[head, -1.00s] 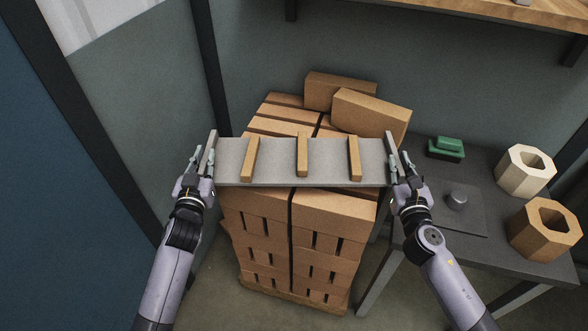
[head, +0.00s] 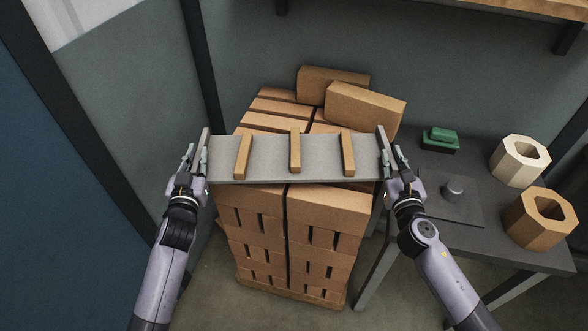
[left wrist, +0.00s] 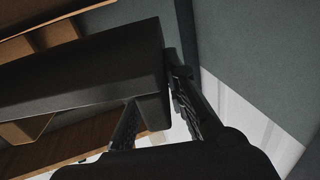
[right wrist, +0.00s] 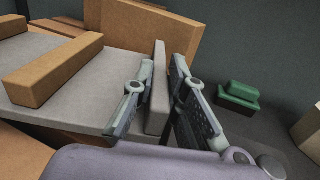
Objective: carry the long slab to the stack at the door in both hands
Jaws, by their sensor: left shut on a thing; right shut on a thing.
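The long grey slab (head: 270,160) has upturned ends and three wooden strips across it. It spans between my two grippers, roughly level, over the front part of the brick stack (head: 265,215). My left gripper (head: 197,160) is shut on the slab's left end; the left wrist view shows its fingers (left wrist: 150,105) at the dark end of the slab (left wrist: 80,75). My right gripper (head: 391,158) is shut on the right upturned end, which stands between its fingers in the right wrist view (right wrist: 160,90). Whether the slab touches the bricks cannot be told.
Two loose bricks (head: 365,108) lie tilted on the back of the stack. A dark table (head: 465,230) at the right holds a green object (head: 440,138) and two octagonal blocks (head: 540,218). Walls stand close behind and left. A wooden shelf (head: 500,15) is above.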

